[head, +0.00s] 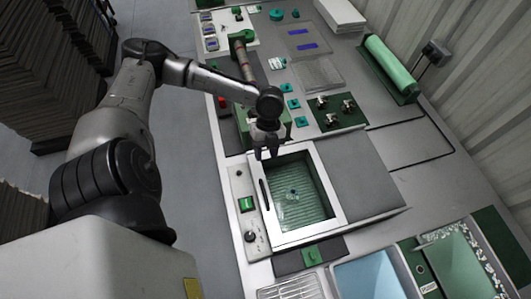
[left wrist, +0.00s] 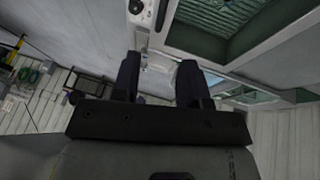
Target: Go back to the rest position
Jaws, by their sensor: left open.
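My left gripper (head: 266,153) hangs above the bench in the head view, just beyond the upper left corner of a white-framed glazed lid (head: 331,193). Its two dark fingers point down and stand apart, with nothing between them. In the left wrist view the two fingers (left wrist: 158,80) also show apart and empty. My left arm reaches in from the left, bent at the elbow. My right gripper is in neither view.
A control panel with a green switch (head: 246,204) lies left of the lid. A green roll (head: 390,66) lies along the back wall. Several small fittings stand on a dark green plate (head: 337,120). A blue basin (head: 370,277) is at the bottom. Floor is clear left of the bench.

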